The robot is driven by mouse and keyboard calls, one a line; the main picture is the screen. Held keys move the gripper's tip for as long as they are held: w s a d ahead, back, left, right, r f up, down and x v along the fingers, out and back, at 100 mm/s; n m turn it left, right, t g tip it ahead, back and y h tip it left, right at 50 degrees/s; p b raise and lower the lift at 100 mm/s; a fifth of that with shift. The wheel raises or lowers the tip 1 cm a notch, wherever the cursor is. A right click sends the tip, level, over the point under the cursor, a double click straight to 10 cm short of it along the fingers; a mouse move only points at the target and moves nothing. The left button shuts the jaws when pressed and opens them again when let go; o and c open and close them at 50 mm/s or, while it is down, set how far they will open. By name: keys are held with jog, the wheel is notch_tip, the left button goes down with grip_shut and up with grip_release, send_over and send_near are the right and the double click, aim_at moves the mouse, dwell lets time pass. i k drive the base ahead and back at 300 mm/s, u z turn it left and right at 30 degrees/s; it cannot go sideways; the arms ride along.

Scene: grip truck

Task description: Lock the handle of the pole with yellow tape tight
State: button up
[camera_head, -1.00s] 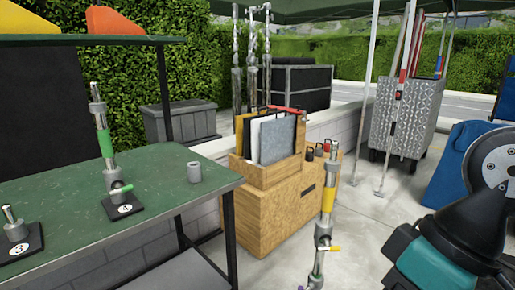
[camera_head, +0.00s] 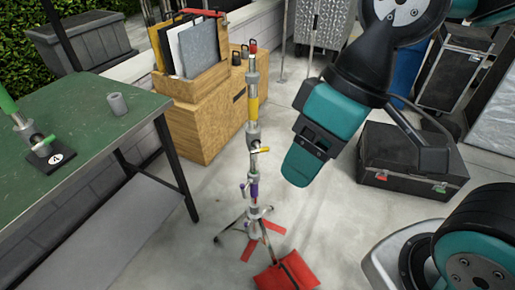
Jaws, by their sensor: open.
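The metal pole with yellow tape (camera_head: 253,107) stands upright in the middle, on a stand beside the wooden box. Its handle (camera_head: 261,150) has a yellow grip, sits on a collar just below the tape and points right, roughly level. I cannot tell how tight it is. Lower on the same stand is purple tape (camera_head: 254,188) with another handle to its left. My gripper (camera_head: 300,170) hangs to the right of the pole, near the height of the yellow handle in the picture. It is open and apart from the pole; its fingertips are hard to make out.
The stand's legs spread on the floor, with a red bag (camera_head: 288,274) at their foot. A green table (camera_head: 90,135) with a grey cup (camera_head: 117,104) is at left. A wooden box (camera_head: 205,125) stands behind the pole. A black case (camera_head: 410,165) is at right.

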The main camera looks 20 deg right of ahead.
aim_at(256, 146)
jog(key=k, duration=0.5)
jog(key=z, duration=2.55)
jog(key=k, duration=0.95)
jog(key=u, duration=1.2)
jog(key=i, duration=0.8)
jog(key=u, duration=0.5)
